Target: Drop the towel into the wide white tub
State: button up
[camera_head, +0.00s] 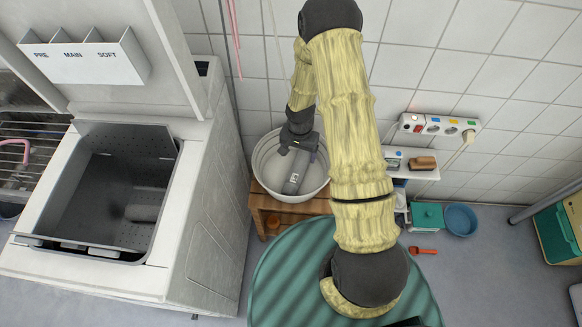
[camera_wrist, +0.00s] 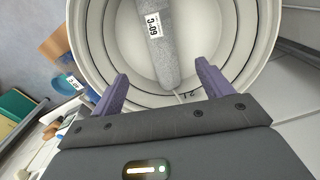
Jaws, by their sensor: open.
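The wide white tub (camera_head: 262,163) stands on a wooden stand against the tiled wall. Its ribbed inner wall fills much of the wrist view (camera_wrist: 98,50). The towel, a grey roll with a white label (camera_head: 297,178), lies inside the tub; it also shows in the wrist view (camera_wrist: 172,58), with its top end cut off by the frame edge. My gripper (camera_head: 299,145) is over the tub, pointing down. In the wrist view its two purple fingers (camera_wrist: 163,84) are wide apart with nothing between them, and the towel lies beyond the fingertips.
A top-loading washer (camera_head: 215,215) with its lid up stands left of the tub. A wooden stand (camera_head: 262,205) carries the tub. A small shelf (camera_head: 425,173) with a brush and a power strip (camera_head: 438,125) are on the wall to the right. A blue bowl (camera_head: 461,220) is on the floor.

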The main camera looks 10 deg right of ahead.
notch_tip(320, 180, up, 16)
jog(key=p, duration=0.2)
jog(key=shift+f, duration=0.15)
dwell(0.8)
jog(key=shift+w, duration=0.1)
